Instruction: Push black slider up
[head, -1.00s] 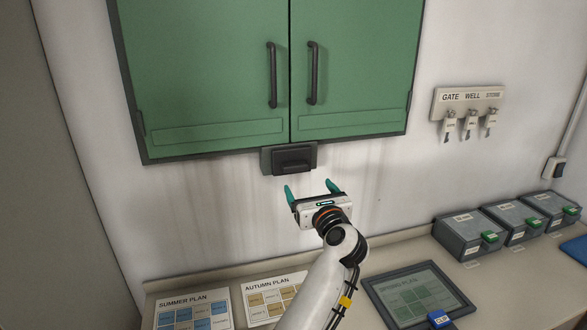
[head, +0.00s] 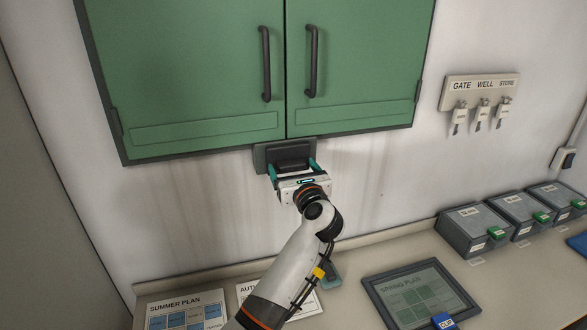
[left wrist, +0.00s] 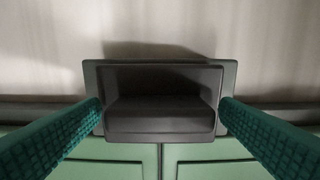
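The black slider (head: 291,157) is a dark block with a recessed grip, set on a dark plate (head: 260,158) at the bottom middle of the green cabinet (head: 200,80). In the left wrist view the slider (left wrist: 160,120) fills the middle, with the cabinet doors below it. My left gripper (head: 293,170) is open, its two teal fingers spread to either side of the slider. In the left wrist view its fingertips (left wrist: 160,104) lie close by the slider's side edges. I cannot tell whether they touch. My right gripper is not in view.
The cabinet's two doors with black handles (head: 266,64) are shut. Labelled keys hang on a rack (head: 480,88) to the right. Grey boxes (head: 473,230), a framed plan (head: 418,290) and plan sheets (head: 187,309) sit on the counter below. The wall around the slider is clear.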

